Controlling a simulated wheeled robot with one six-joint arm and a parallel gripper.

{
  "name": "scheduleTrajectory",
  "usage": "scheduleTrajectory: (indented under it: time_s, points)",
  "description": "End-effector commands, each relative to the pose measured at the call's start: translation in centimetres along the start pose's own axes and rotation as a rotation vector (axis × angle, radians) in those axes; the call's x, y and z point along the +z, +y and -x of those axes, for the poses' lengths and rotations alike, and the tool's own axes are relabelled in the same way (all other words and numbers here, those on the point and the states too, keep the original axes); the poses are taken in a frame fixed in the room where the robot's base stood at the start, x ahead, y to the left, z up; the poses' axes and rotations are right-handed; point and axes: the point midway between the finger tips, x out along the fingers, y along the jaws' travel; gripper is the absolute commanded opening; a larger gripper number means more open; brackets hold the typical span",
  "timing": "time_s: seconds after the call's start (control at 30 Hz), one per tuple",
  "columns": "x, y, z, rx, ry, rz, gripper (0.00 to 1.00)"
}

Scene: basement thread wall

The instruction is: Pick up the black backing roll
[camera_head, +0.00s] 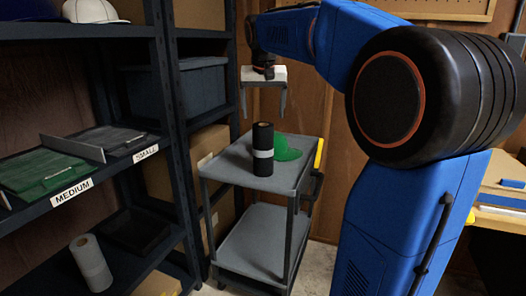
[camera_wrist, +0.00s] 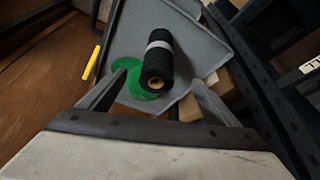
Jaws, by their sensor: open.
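The black backing roll (camera_head: 263,167) stands upright on the top shelf of a grey cart (camera_head: 222,172), with a grey band around its middle. In the wrist view the roll (camera_wrist: 158,66) shows from above, with its brown core end facing the camera. My gripper (camera_head: 264,114) is above the cart, over the roll and apart from it. In the wrist view my gripper's two fingers (camera_wrist: 158,90) are spread wide with nothing between them touching. A green patch (camera_head: 288,148) lies on the cart top beside the roll.
A dark shelf rack on the left holds green and grey folded pieces with MEDIUM (camera_head: 71,192) and SMALL (camera_head: 146,153) labels. A grey roll (camera_head: 91,263) stands on its lower shelf. A grey bin (camera_head: 178,93) sits behind.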

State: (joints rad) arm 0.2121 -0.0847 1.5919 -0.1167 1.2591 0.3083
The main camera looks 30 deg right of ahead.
Motion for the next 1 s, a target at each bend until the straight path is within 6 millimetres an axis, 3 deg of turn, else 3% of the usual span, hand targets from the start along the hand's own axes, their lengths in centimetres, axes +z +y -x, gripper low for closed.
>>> scheduleTrajectory:
  time_s: [0.17, 0.7, 1.0]
  points:
    - [-0.8, 0.1, -1.1, 0.005, -0.001, -0.011, 0.84]
    - [-0.7, 0.1, -10.2, 0.005, -0.002, -0.009, 0.84]
    - [-0.7, 0.1, -12.4, 0.004, 0.0, -0.009, 0.84]
